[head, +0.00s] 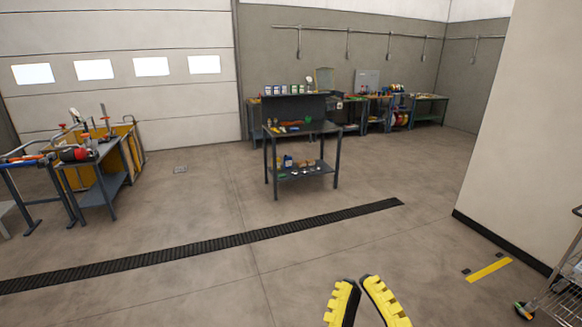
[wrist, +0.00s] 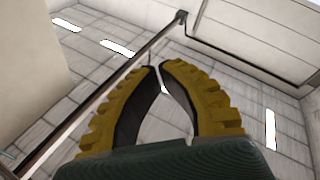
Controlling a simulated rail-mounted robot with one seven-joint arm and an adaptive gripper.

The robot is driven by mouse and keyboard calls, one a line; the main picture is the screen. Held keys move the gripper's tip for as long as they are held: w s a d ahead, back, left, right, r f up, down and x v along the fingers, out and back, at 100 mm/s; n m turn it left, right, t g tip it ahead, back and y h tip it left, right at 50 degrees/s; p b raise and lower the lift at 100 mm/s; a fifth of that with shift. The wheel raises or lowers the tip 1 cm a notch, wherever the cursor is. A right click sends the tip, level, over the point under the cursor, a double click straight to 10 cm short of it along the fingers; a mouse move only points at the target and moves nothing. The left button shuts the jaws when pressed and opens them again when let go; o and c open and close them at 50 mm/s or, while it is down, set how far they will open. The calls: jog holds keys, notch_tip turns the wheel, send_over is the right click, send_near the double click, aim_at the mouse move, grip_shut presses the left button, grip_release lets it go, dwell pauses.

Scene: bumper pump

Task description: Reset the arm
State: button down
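My gripper (head: 359,281) shows at the bottom of the head view, with two black fingers that have ridged yellow backs. It is raised above open floor and points toward the room. The rest of my arm is out of the head view.
A dark workbench (head: 325,127) with small items stands mid-room. More benches (head: 432,97) line the back wall. A cluttered bench (head: 103,150) is at left. A wall (head: 515,140) and wire rack (head: 560,290) are at right. The floor (head: 190,225) between is clear.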

notch_tip(320, 180, up, 23)
jog(key=s+a+m+t+y+p, duration=0.1)
jog(key=m+p, duration=0.3)
jog(key=p, duration=1.6)
jog(key=shift+s+m, duration=0.3)
jog(key=shift+s, duration=0.1)
